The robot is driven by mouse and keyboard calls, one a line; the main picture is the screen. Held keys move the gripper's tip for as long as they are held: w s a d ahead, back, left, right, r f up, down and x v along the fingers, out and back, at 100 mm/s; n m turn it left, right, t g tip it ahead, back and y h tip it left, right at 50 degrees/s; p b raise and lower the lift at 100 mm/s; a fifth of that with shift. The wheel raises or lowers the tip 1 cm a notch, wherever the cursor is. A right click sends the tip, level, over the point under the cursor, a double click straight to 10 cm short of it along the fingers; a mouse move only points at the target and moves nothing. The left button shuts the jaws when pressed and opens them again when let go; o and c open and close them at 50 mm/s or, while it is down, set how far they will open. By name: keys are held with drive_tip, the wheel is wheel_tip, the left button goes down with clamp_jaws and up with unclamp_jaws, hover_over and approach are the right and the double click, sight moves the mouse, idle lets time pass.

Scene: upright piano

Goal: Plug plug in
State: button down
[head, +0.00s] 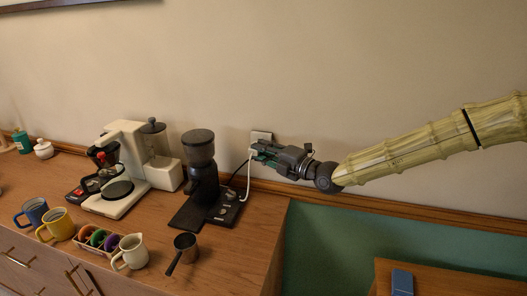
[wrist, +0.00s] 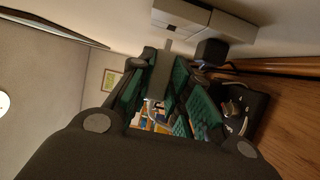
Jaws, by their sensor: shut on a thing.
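My gripper (head: 258,151) is held level in front of the wall outlet (head: 262,136), at its lower side. In the wrist view my gripper (wrist: 168,85) has its green-padded fingers closed on a pale grey plug (wrist: 160,74). The plug's narrow end points at the white outlet (wrist: 205,20). I cannot tell whether it touches the outlet face. In the head view the plug (head: 253,152) is mostly hidden by the fingers, and a white cord (head: 248,180) hangs from it. A dark plug (wrist: 210,53) sits at the outlet beside the held one.
A black grinder (head: 200,160) stands on the wooden counter (head: 150,225) below and left of my gripper. The wall is bare above the outlet.

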drive_tip(key=shift+w+d+p, duration=0.2)
drive_tip(key=shift+w+p, duration=0.05)
drive_tip(key=shift+w, duration=0.4)
drive_tip(key=shift+w+d+p, duration=0.2)
drive_tip(key=shift+w, duration=0.4)
idle(2.8)
drive_tip(key=c, duration=1.3)
unclamp_jaws()
drive_tip(key=shift+o, duration=0.2)
drive_tip(key=v, duration=1.2)
drive_tip(key=shift+d, duration=0.1)
